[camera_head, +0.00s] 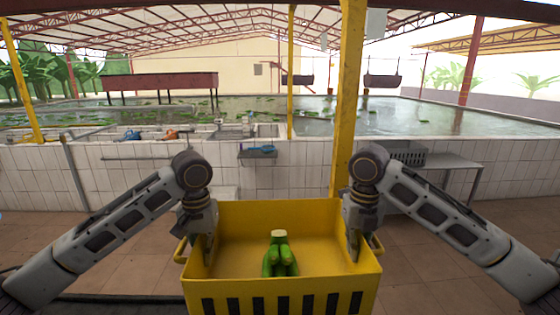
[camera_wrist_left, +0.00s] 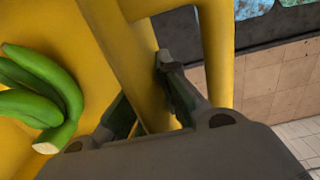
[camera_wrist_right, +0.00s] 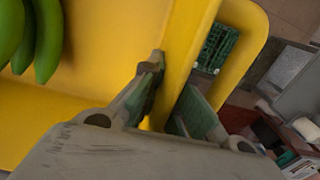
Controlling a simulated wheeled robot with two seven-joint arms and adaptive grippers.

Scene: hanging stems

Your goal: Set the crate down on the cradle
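The yellow crate (camera_head: 300,216) is at the bottom middle of the head view, its slotted front wall toward me. A bunch of green bananas (camera_head: 280,256) is inside it and also shows in the left wrist view (camera_wrist_left: 40,92). My left gripper (camera_head: 207,250) has its fingers on both sides of the crate's left wall by the handle. In the left wrist view the yellow wall (camera_wrist_left: 148,95) is between the fingers. My right gripper (camera_head: 357,248) pinches the right wall the same way, seen in the right wrist view (camera_wrist_right: 172,105). I cannot make out the cradle.
A white tiled wall (camera_head: 115,165) of a water basin runs behind the crate. A yellow post (camera_head: 347,90) stands just beyond it. A grey table (camera_head: 450,161) with a dark crate (camera_head: 402,152) is at right. Tiled floor (camera_head: 420,270) shows on both sides.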

